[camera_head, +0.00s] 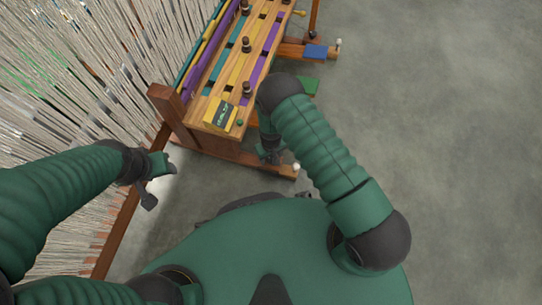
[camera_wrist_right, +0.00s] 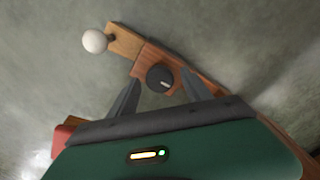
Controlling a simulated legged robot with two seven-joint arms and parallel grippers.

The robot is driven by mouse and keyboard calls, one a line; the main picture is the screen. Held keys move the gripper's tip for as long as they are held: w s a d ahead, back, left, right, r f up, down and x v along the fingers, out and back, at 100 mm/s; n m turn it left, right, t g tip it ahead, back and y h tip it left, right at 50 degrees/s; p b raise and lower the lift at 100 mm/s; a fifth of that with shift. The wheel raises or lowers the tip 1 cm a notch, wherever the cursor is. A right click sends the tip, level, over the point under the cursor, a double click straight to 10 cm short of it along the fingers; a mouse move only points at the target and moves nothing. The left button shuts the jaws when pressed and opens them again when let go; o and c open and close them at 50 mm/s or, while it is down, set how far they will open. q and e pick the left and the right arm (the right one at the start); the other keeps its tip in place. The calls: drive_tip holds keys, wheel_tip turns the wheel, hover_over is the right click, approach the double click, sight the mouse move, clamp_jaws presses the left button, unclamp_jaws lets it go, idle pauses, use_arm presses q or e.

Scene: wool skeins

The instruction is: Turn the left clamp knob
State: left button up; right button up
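A round black clamp knob (camera_wrist_right: 160,77) with a pale pointer line sits on a reddish wooden bar (camera_wrist_right: 205,90) in the right wrist view. My right gripper (camera_wrist_right: 160,82) is open, its two dark fingers apart, with the knob showing between their tips. I cannot tell whether the fingers touch it. In the head view my right gripper (camera_head: 270,156) is low beside the near foot of the wooden frame (camera_head: 225,148); the knob is hidden there. My left gripper (camera_head: 152,185) is at the left, away from the frame, and its finger opening is unclear.
A white ball (camera_wrist_right: 95,41) is on the bar's end, also seen in the head view (camera_head: 296,167). The frame's top carries coloured strips and several dark pegs (camera_head: 246,88). Hanging pale yarn (camera_head: 60,90) fills the left. Grey floor (camera_head: 450,120) is clear at right.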

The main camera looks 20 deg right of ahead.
wheel_tip(320, 180, up, 17)
drive_tip(key=p, duration=0.9)
drive_tip(key=shift+f, duration=0.15)
